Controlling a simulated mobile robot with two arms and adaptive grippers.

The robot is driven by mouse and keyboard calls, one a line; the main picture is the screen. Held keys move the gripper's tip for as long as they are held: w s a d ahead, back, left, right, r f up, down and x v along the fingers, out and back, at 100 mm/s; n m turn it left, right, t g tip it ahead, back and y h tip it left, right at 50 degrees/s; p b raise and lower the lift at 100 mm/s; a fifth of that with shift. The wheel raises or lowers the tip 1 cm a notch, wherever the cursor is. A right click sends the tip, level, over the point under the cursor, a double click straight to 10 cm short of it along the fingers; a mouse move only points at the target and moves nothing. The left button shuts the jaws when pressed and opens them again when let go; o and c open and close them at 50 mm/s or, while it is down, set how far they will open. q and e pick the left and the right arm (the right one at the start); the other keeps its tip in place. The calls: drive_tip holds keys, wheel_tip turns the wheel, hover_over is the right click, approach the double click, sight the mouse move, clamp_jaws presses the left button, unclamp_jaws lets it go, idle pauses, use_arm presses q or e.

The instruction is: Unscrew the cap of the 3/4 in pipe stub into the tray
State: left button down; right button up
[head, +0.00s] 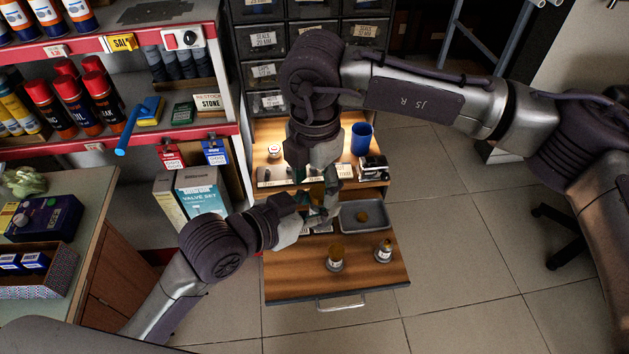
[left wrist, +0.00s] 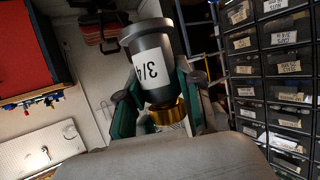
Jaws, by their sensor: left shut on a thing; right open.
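My left gripper (left wrist: 160,105) is shut on the grey pipe stub (left wrist: 152,72) labelled 3/4, whose label reads upside down in the left wrist view. A brass-coloured threaded or capped end (left wrist: 168,112) sits low between the fingers; the exact contact is partly hidden. In the head view my left gripper (head: 298,213) meets my right gripper (head: 327,190) above the work surface, and they mostly hide the stub there. My right gripper points down and is open.
Two more stubs, one with a brass top (head: 336,259) and a smaller one (head: 384,251), stand on the wooden board (head: 300,282). A blue cup (head: 361,139) and a dark box (head: 373,171) stand behind.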

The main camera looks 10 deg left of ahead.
use_arm(q)
drive_tip(key=shift+r, duration=0.15)
use_arm(e)
wheel_tip(320, 180, up, 4)
drive_tip(key=shift+f, duration=0.25)
drive_tip(key=shift+r, duration=0.3)
drive_tip(key=shift+c, duration=0.5)
drive_tip(key=r+m, duration=0.3)
drive_tip(key=shift+d, duration=0.4)
drive_tip(key=shift+f, duration=3.9)
